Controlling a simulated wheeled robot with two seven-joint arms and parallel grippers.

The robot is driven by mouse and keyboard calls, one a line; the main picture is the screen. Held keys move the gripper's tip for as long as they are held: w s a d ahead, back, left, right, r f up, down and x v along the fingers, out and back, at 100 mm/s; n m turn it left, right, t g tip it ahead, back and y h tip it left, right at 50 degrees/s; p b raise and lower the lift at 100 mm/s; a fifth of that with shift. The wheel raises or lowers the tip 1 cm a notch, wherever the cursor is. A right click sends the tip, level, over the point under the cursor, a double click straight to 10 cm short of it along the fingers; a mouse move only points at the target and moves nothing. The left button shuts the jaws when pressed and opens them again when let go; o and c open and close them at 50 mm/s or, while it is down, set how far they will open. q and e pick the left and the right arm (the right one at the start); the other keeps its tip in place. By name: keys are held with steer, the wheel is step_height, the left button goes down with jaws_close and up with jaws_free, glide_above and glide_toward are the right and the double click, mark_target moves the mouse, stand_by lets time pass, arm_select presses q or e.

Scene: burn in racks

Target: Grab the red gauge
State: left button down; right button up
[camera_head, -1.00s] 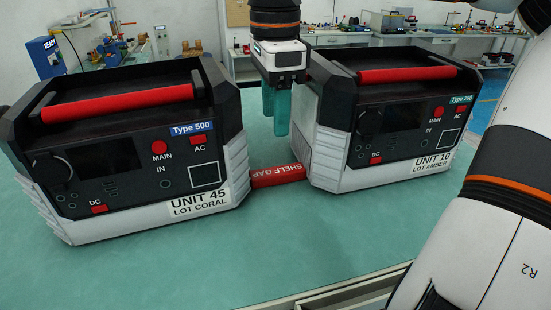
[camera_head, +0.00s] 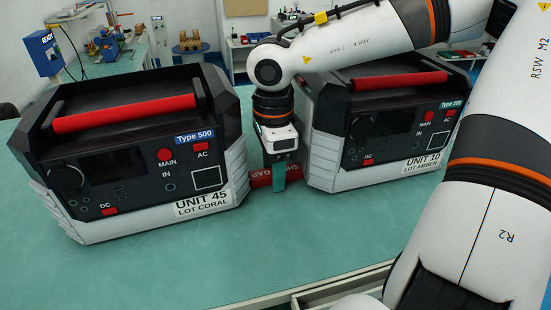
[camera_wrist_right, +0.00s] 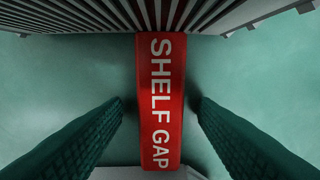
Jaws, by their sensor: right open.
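The red gauge (camera_head: 262,178) is a red block lettered "SHELF GAP". It lies on the green table between the two power units, partly hidden by my right gripper in the head view. In the right wrist view the gauge (camera_wrist_right: 160,100) runs up the middle of the picture. My right gripper (camera_head: 280,180) points down at the gauge. Its two teal fingers (camera_wrist_right: 160,115) are open, one on each side of the gauge, with a gap to it on both sides. My left gripper is not in view.
The Type 500 unit (camera_head: 130,165) stands close on the left of the gauge. The Type 200 unit (camera_head: 385,130) stands close on the right, partly behind my right arm. The front of the green table (camera_head: 215,260) is clear. A blue device (camera_head: 43,52) stands at the back left.

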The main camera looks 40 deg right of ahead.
steer(key=c, duration=1.1)
steer(key=shift+r, duration=0.1)
